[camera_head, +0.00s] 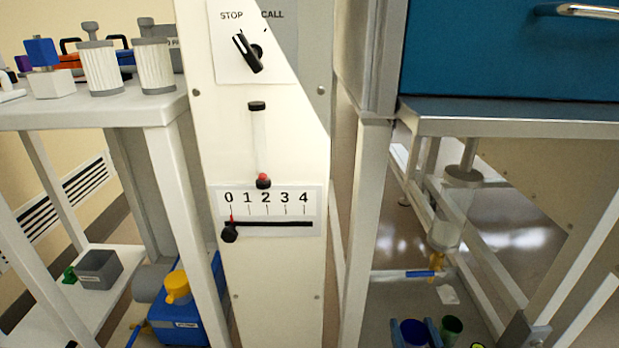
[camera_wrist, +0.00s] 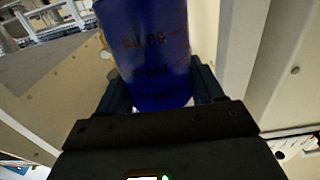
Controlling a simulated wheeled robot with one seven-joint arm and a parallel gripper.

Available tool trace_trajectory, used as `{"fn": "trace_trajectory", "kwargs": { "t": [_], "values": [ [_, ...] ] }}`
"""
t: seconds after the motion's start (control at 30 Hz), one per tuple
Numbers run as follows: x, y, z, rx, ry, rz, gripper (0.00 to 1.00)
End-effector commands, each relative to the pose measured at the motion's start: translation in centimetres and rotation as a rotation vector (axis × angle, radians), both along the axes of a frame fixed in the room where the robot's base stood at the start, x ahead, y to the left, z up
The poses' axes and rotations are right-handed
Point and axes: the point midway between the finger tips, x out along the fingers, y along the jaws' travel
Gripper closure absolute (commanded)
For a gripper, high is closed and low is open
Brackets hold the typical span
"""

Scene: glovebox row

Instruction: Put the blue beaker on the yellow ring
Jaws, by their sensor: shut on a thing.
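The blue beaker (camera_wrist: 150,50) fills the top middle of the wrist view, with dark graduation marks on its wall. My gripper (camera_wrist: 158,88) is shut on it, one dark teal finger on each side. In the head view a dark blue beaker (camera_head: 412,331) shows at the bottom edge between two blue-grey fingers, cut off below. A green beaker (camera_head: 451,329) stands just right of it. A small yellow-green arc (camera_head: 478,345) shows at the bottom edge; I cannot tell whether it is the yellow ring.
A white panel (camera_head: 268,270) with a dial and a 0–4 slider stands in the middle. A metal-framed bench (camera_head: 520,127) with a blue front overhangs the lower shelf at right. A glass column (camera_head: 452,215) hangs there. A white table (camera_head: 130,108) holds several vessels at left.

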Motion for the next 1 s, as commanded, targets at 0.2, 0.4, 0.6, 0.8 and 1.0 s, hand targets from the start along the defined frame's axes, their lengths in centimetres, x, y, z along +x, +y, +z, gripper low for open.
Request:
{"fn": "trace_trajectory", "kwargs": {
  "t": [0.2,0.4,0.6,0.8,1.0],
  "values": [
    [-1.0,0.0,3.7,-0.003,-0.002,0.003,0.62],
    [-2.3,0.0,7.5,-0.003,-0.003,0.004,0.62],
    [-3.8,-0.1,11.3,-0.005,-0.005,0.004,0.62],
    [-5.3,0.0,15.1,-0.004,-0.004,0.004,0.62],
    [-6.8,0.0,18.8,-0.002,-0.002,0.003,0.62]
  ]
}}
